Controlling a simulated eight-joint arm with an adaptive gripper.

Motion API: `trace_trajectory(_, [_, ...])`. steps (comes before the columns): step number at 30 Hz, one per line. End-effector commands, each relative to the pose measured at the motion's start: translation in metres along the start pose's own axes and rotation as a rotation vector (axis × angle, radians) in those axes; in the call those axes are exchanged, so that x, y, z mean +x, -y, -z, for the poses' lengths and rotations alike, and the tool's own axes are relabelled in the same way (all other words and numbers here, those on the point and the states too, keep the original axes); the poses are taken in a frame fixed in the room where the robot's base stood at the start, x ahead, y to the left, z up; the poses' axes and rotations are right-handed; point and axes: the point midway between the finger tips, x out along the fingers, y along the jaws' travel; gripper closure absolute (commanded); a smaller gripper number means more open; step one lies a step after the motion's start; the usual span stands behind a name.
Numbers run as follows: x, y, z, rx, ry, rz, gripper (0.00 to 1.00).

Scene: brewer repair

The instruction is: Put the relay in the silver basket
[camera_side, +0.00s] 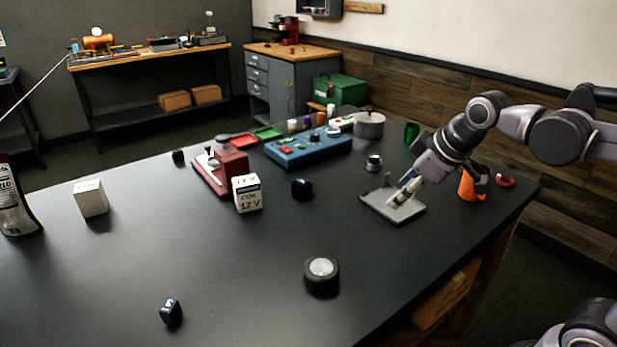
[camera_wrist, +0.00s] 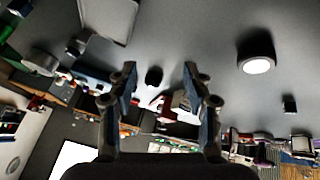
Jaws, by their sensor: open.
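The relay (camera_side: 247,195), a white box marked "COIL 12 V", stands on the dark table beside a red stand. In the wrist view a partly covered pale shape (camera_wrist: 181,102) beyond my fingers looks like it. A small silver cup (camera_side: 373,163), likely the silver basket, stands upright behind the grey plate; I cannot see inside it. My gripper (camera_side: 408,187) is over the grey plate, well right of the relay and slightly in front of the cup. Its two fingers (camera_wrist: 158,70) are apart in the wrist view, with nothing held between them.
The grey plate (camera_side: 380,209) lies under my gripper. A black knob (camera_side: 302,189) sits between plate and relay. A blue control box (camera_side: 308,150) and lidded pot (camera_side: 369,126) stand behind; an orange cup (camera_side: 467,186) is at right.

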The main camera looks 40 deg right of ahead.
Motion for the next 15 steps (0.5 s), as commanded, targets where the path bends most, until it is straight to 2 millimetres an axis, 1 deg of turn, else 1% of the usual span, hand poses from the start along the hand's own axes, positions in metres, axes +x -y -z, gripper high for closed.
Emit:
trace_trajectory(1, [0.004, 0.013, -0.016, 0.068, -0.016, 0.002, 0.5])
trace_trajectory(3, [0.009, 0.026, -0.034, 0.169, -0.038, 0.004, 0.5])
trace_trajectory(6, [0.016, 0.041, -0.053, 0.281, -0.062, 0.011, 0.5])
trace_trajectory(10, [0.022, 0.051, -0.068, 0.369, -0.079, 0.018, 0.5])
trace_trajectory(15, [0.024, 0.054, -0.072, 0.401, -0.085, 0.02, 0.5])
